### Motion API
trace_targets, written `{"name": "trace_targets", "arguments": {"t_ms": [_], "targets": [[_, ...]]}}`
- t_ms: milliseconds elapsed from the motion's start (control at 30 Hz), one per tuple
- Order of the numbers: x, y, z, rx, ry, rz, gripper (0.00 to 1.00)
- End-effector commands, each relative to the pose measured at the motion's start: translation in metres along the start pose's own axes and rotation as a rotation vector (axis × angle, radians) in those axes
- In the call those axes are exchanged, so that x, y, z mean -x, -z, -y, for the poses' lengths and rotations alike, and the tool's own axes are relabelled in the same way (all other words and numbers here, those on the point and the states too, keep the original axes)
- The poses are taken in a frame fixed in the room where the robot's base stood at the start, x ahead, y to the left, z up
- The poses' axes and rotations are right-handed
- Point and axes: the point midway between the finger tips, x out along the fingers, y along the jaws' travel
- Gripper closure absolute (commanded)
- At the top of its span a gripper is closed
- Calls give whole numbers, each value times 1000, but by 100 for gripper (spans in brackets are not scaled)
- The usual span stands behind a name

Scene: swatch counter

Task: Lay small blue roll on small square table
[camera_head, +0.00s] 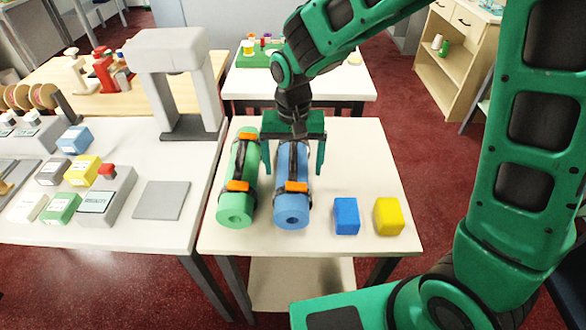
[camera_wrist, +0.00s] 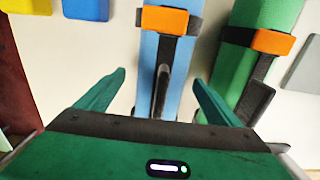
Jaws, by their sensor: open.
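A blue roll (camera_head: 291,213) with black straps and an orange buckle lies on a white-topped table (camera_head: 355,165), its end toward the front edge. My gripper (camera_head: 293,172) is over it, pointing down, with one finger on each side of the roll. In the wrist view the blue roll (camera_wrist: 183,60) lies between the two spread fingers (camera_wrist: 160,77), with a visible gap on each side. The gripper is open and holds nothing. Part of the roll's far end is hidden behind the gripper. Another white-topped table (camera_head: 300,88) stands behind.
A green roll (camera_head: 238,210) lies close to the left of the blue one. A blue block (camera_head: 346,216) and a yellow block (camera_head: 388,216) stand to the right. A grey arch-shaped stand (camera_head: 177,85) and several boxes are on the left counter. The back table holds a green tray (camera_head: 256,60).

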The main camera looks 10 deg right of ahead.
Motion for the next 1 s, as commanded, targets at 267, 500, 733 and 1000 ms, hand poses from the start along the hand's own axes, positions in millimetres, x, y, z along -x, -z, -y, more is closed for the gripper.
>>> {"name": "trace_targets", "arguments": {"t_ms": [267, 500, 733, 1000], "targets": [[58, 1, 0, -1, 3, -4, 13], [89, 1, 0, -1, 1, -2, 13], [98, 0, -1, -1, 0, 0, 13], [102, 4, -30, -29, -7, -7, 13]]}}
